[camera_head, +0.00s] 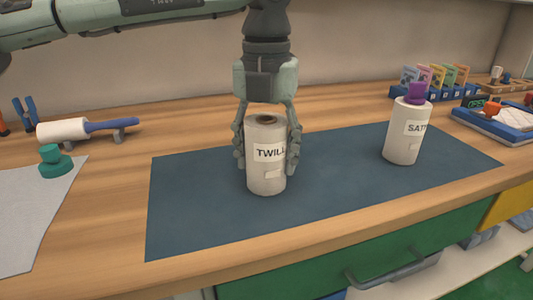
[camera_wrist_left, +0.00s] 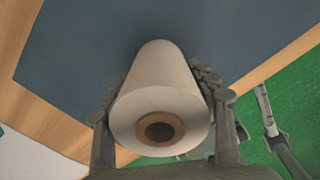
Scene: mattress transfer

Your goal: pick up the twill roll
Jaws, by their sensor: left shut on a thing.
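The twill roll (camera_head: 266,180) is a cream cylinder with a label reading "TWILL". It stands upright on the dark blue mat (camera_head: 190,220) in the head view. My left gripper (camera_head: 267,150) comes down from above, with its fingers closed on both sides of the roll. In the left wrist view the roll (camera_wrist_left: 160,100) shows end-on between the fingers, with its brown core hole towards the camera. I cannot tell whether its base touches the mat. My right gripper is not in view.
A satin roll (camera_head: 402,145) with a purple item (camera_head: 416,92) on top stands on the mat to the right. A lint roller (camera_head: 85,128) and a green knob (camera_head: 54,161) are at the left. A green drawer (camera_head: 400,262) with a grey handle is below the front edge.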

